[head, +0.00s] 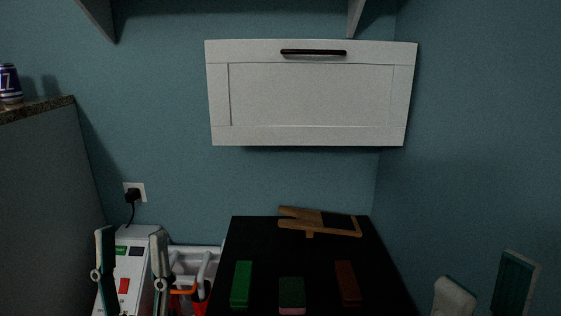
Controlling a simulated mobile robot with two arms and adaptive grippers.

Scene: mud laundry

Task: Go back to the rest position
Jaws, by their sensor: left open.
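My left gripper (131,235) is at the lower left of the head view. Its two fingers point up and stand wide apart, with nothing between them. It is in front of a white box with a red switch. My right gripper (487,272) is at the lower right corner, beside the blue wall. Its two fingers are apart with nothing seen between them; their lower parts are cut off by the frame edge. Neither gripper touches anything that I can see.
A black-topped surface (257,244) holds a green block (241,284), a dark green and pink block (291,291), a brown block (347,283) and a wooden item (300,222). A white panel with a black handle (313,52) is above. A can (10,84) stands left.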

